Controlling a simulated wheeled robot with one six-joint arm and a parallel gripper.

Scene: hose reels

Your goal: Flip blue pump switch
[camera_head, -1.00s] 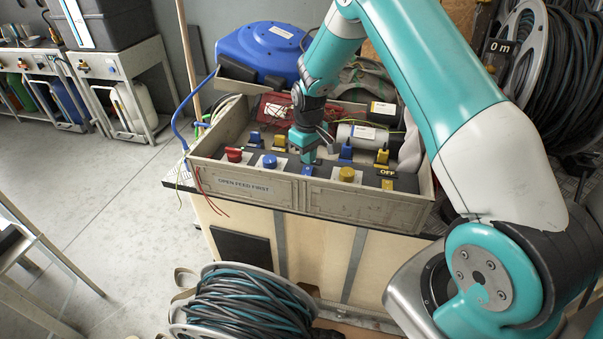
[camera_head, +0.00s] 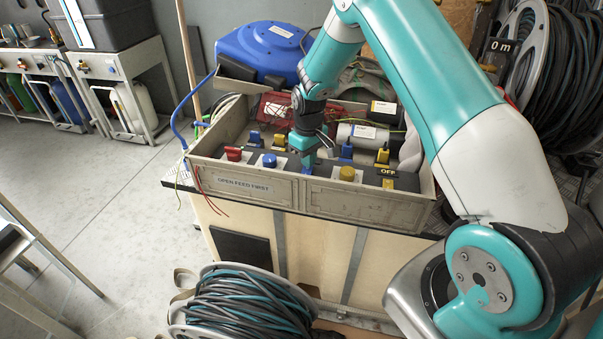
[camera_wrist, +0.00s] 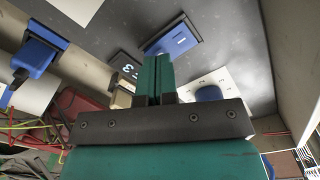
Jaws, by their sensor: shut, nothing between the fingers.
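A flat blue switch (camera_wrist: 172,40) with small marks sits on the grey panel in the wrist view, right beside my fingertips. I take it for the pump switch, but no pump label is readable. My gripper (camera_wrist: 156,70) is shut and empty, its teal fingers pressed together over the near edge of the switch. I cannot tell whether they touch it. In the head view my gripper (camera_head: 308,165) points down into the middle of the panel box and covers most of that spot. A round blue knob (camera_head: 269,160) stands to its left, and also shows in the wrist view (camera_wrist: 208,93).
A blue hose reel (camera_head: 262,50) stands behind. Loose red wires hang at the left corner.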

